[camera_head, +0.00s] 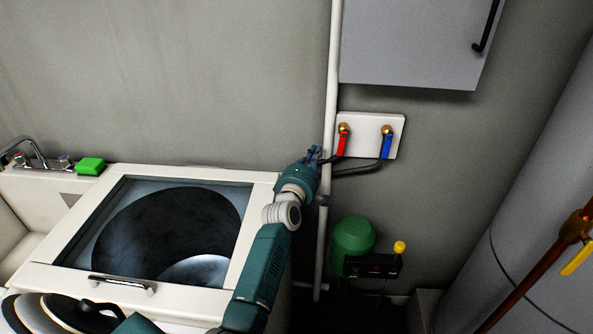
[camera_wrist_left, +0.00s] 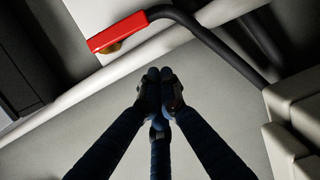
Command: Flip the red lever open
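The red lever (camera_head: 341,144) hangs down from a brass valve on a white wall plate (camera_head: 367,124). A blue lever (camera_head: 387,146) hangs beside it on the right. My left gripper (camera_head: 314,153) is just left of the red lever, near the white vertical pipe. In the left wrist view the red lever (camera_wrist_left: 117,32) is at the upper left, apart from my left gripper (camera_wrist_left: 160,78). The fingertips are together with nothing visible between them. My right gripper is not in view.
A dark hose (camera_head: 357,170) runs below the levers, and a white pipe (camera_head: 333,75) stands just left of the plate. A grey cabinet (camera_head: 415,45) hangs above. A white top-opening washer (camera_head: 262,182) stands at left; a green tank (camera_head: 352,238) is below.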

